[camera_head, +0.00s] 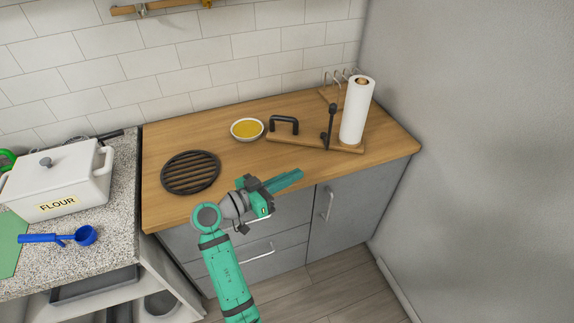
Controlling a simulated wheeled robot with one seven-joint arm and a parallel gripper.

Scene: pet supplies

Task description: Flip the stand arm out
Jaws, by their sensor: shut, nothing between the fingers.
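A wooden stand (290,140) lies on the wood counter near its right side. A slim black arm (331,126) stands up from it, just left of a white paper roll (356,112). The roll stands upright at the right end of the stand. A black loop-shaped handle (284,124) is at or just behind the stand's left part; I cannot tell whether it is joined to it. My teal gripper (299,173) is shut and empty. In the picture it shows in front of the stand, over the counter's front edge, pointing right. Nothing of the stand is hidden by it.
A bowl of yellow food (247,129) and a round black grate (190,172) are on the counter (385,145) to the left. Metal hooks (340,77) stand behind the roll. A grey wall is at right. A flour box (60,185) and blue scoop (75,236) are far left.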

